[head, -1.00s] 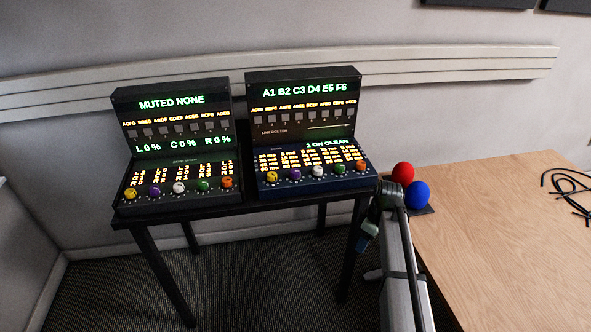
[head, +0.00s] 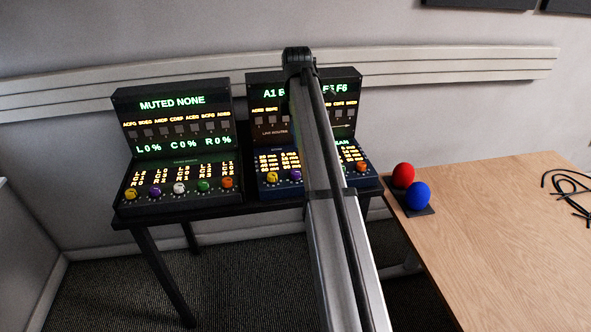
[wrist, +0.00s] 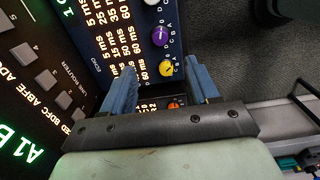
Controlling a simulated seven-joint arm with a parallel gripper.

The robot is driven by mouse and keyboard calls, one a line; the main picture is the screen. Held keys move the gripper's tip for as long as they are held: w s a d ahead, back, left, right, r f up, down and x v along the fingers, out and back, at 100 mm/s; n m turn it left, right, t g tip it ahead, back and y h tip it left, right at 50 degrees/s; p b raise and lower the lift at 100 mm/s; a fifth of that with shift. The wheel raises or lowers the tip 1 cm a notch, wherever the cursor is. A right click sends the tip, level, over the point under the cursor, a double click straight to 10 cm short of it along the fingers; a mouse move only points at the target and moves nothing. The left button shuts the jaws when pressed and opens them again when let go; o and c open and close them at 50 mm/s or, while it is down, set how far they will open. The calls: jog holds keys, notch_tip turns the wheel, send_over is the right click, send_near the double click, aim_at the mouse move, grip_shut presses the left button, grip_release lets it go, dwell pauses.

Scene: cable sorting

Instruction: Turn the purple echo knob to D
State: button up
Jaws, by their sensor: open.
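The purple knob (head: 295,175) is on the sloped front of the right console (head: 262,200), beside a yellow knob (head: 271,177). In the wrist view, the purple knob (wrist: 161,36) has letters including D, C, B and A beside it; its pointer setting is too small to tell. The word ECHO is printed on the panel near its lit table. The purple knob lies beyond the fingertips, and the yellow knob (wrist: 166,68) is nearer. In the head view my arm hides the gripper.
The left console (head: 122,208) has its own purple knob (head: 154,192) and an orange knob (head: 228,183), which shows between my fingers in the wrist view.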

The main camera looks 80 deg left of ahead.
aim_at(296, 172)
jog(key=f, duration=1.3)
jog(key=shift+s+f, duration=0.2)
jog(key=shift+f, duration=0.1)
jog(key=c, duration=1)
